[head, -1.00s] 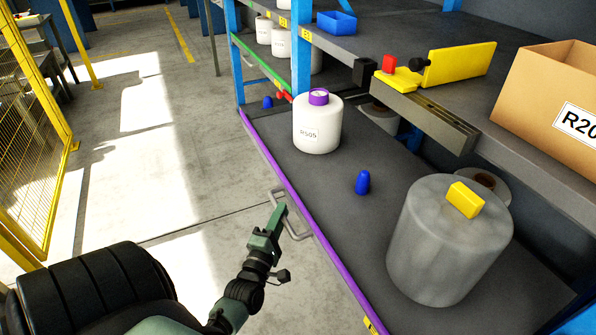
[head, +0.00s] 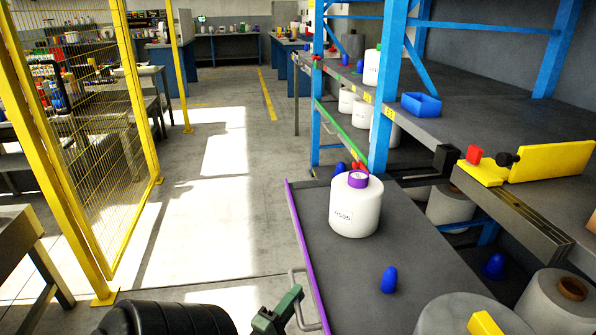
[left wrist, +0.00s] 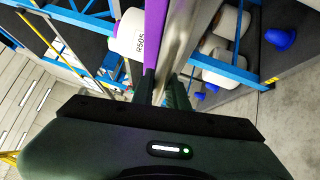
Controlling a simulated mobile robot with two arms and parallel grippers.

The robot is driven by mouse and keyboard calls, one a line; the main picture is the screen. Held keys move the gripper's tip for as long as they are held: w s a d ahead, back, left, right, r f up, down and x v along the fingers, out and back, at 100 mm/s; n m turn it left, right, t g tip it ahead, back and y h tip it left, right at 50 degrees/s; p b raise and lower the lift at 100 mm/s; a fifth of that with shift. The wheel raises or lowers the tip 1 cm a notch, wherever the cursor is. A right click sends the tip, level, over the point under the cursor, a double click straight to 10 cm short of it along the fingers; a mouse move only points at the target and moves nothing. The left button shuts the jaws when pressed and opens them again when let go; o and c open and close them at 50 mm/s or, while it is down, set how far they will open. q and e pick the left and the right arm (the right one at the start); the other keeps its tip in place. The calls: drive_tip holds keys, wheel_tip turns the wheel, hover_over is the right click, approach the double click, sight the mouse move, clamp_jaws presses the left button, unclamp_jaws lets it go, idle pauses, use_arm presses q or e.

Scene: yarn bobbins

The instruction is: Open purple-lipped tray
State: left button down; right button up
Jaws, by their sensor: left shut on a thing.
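The purple-lipped tray (head: 335,262) juts out from the blue rack, its purple lip (head: 304,243) facing the aisle. A grey bar handle (head: 301,306) stands out from that lip. My left gripper (head: 290,300) is shut at the handle, low in the head view; the exact contact is partly hidden. In the left wrist view my fingers (left wrist: 165,92) reach up beside the purple lip (left wrist: 155,35). My right gripper is not in view.
The rack's blue post (head: 388,95) and shelf (head: 470,130) stand beside and above the tray. A blue bin (head: 421,104) and yellow item (head: 550,163) sit on the shelf. A yellow fence (head: 65,130) is left. The aisle floor (head: 200,225) between is clear.

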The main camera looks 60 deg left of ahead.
use_arm(q)
drive_tip(key=c, duration=1.4)
unclamp_jaws()
drive_tip(key=shift+s, duration=0.1)
drive_tip(key=v, duration=0.7)
drive_tip(key=shift+s+d, duration=0.15)
drive_tip(key=shift+s, duration=0.15)
drive_tip(key=shift+f, duration=0.1)
